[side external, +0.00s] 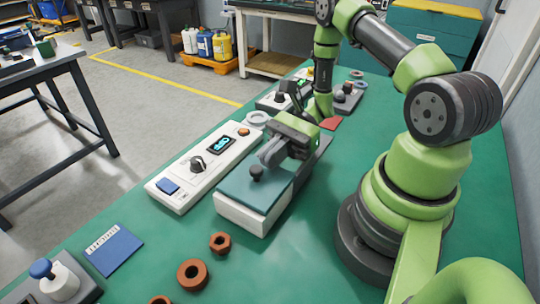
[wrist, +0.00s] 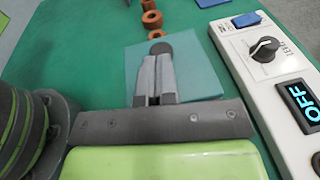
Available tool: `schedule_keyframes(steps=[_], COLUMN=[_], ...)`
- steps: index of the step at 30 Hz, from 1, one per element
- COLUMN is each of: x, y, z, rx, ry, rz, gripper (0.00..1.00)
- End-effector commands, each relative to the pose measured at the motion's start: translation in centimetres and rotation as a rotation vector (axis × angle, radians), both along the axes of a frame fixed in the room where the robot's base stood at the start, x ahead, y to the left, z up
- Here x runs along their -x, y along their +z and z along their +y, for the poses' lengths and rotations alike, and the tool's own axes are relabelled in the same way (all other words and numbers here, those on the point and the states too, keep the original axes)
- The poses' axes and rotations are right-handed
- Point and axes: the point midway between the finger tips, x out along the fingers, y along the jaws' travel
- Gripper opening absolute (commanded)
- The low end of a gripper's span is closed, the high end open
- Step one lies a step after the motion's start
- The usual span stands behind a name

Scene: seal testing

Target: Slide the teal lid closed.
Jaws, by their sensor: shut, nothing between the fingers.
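The teal lid (side external: 250,190) lies flat on a white box (side external: 240,217) on the green bench. A small dark round knob (side external: 257,173) stands up from the lid. My gripper (side external: 266,160) is low over the lid with its fingers shut and empty. In the wrist view, the fingertips (wrist: 155,60) point at the knob (wrist: 160,47) and are right beside it; I cannot tell whether they touch. The lid (wrist: 200,75) shows on both sides of the fingers. My gripper hides the rear of the box, where a dark grey part (side external: 315,158) shows.
A white control unit (side external: 207,165) with a dial, blue button and display reading OFF stands close beside the box. Orange-brown nuts and rings (side external: 192,273) lie in front, near a blue card (side external: 113,250). More devices (side external: 345,98) stand behind. The bench right of the box is clear.

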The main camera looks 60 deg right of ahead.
Motion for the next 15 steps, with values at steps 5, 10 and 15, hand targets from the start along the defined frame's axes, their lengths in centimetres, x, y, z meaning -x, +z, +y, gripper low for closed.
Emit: schedule_keyframes(steps=[5,10,15], x=[-0.1,-0.1,-0.1], y=[-0.1,-0.1,-0.1], z=[0.5,0.5,1.4], rx=[0.000,0.000,-0.002], ry=[0.000,-0.001,0.003], rz=[0.000,0.000,0.001], gripper=[0.00,0.00,0.00])
